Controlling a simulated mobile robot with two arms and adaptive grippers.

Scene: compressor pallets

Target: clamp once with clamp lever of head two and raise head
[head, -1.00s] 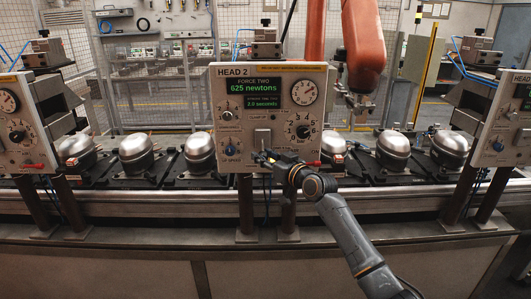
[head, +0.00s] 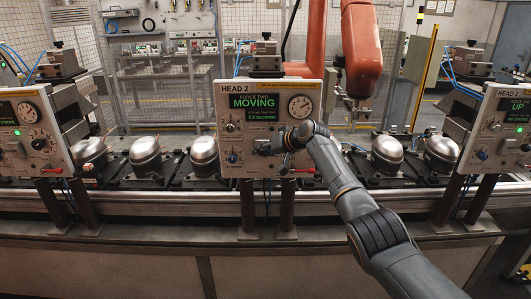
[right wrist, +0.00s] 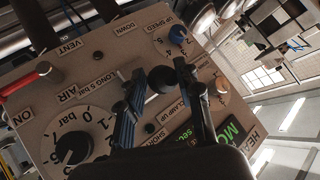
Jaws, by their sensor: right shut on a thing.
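The HEAD 2 panel (head: 233,107) stands mid-picture in the head view. Its green display (head: 254,102) reads "FORCE TWO MOVING" with a seconds line below. My right gripper (head: 266,147) reaches the lower middle of the panel and hides the lever there. In the right wrist view the two fingers (right wrist: 157,82) are shut on the black knob of the clamp lever (right wrist: 161,79), beside labels for clamp up, long and short. My left gripper is not in view.
A red-handled valve (right wrist: 30,77) and a pressure dial (right wrist: 72,140) sit close to the fingers. Metal compressors (head: 145,153) stand in a row on the line. HEAD 1 panel (head: 506,125) at right shows "UP". An orange robot arm (head: 361,50) hangs behind.

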